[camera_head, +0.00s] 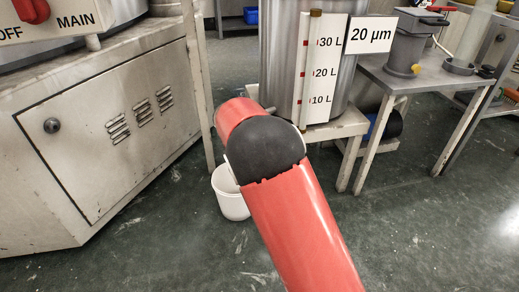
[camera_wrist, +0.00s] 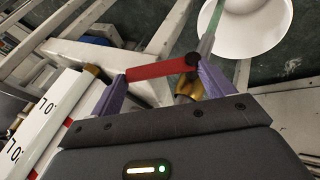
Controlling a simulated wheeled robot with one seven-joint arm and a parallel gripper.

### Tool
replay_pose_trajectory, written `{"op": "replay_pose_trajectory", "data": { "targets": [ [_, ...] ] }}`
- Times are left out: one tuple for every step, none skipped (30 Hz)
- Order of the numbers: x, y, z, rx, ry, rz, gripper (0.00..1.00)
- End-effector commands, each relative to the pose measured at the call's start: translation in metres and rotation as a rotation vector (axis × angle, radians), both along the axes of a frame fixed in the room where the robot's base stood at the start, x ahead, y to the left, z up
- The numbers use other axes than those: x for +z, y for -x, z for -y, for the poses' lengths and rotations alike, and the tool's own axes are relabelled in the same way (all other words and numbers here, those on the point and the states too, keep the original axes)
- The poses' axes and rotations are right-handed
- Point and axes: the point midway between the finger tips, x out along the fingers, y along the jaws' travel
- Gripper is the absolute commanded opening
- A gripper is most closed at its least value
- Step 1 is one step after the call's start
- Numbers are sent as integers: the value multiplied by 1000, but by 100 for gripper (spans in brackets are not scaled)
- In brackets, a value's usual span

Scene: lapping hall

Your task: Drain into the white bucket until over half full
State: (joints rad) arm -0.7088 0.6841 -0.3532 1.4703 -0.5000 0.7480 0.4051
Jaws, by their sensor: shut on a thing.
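The white bucket (camera_head: 231,198) stands on the floor below the steel tank (camera_head: 278,48), its upper part partly hidden by my arm. In the wrist view the bucket (camera_wrist: 250,35) shows at the top right, with a pale inside; its fill level cannot be told. My gripper (camera_wrist: 163,76) has its purple fingers shut on the red valve handle (camera_wrist: 150,71), above a brass valve body (camera_wrist: 187,88). A grey spout (camera_wrist: 207,44) points toward the bucket, and a thin green streak like a stream (camera_wrist: 214,16) runs from it. In the head view my arm hides gripper and valve.
A gauge strip (camera_head: 311,70) marked 10, 20 and 30 L and a "20 µm" sign (camera_head: 371,35) are on the tank. The tank stands on a low stand (camera_head: 340,128). A grey cabinet (camera_head: 110,130) is left, a metal table (camera_head: 430,85) right. Floor in front is clear.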

Motion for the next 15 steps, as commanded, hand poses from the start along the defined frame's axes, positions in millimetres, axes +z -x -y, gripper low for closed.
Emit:
{"op": "replay_pose_trajectory", "data": {
  "targets": [
    [-2, 1, -3, 2, 28, 7, 40],
    [-2, 2, -4, 2, 45, 12, 40],
    [-1, 2, -5, 2, 65, 17, 40],
    [-1, 2, -5, 1, 78, 22, 40],
    [0, 2, -6, 1, 91, 26, 40],
    [1, 2, -6, 0, 106, 31, 40],
    [1, 2, -6, 0, 115, 33, 40],
    [1, 2, -7, 0, 125, 36, 40],
    [1, 3, -7, 0, 137, 38, 40],
    [2, 3, -7, 0, 144, 40, 40],
    [2, 3, -7, -1, 150, 41, 40],
    [2, 3, -7, -1, 156, 43, 40],
    [2, 3, -7, -1, 159, 44, 40],
    [2, 3, -7, -2, 162, 45, 40],
    [2, 3, -7, -2, 166, 45, 40]
  ]
}}
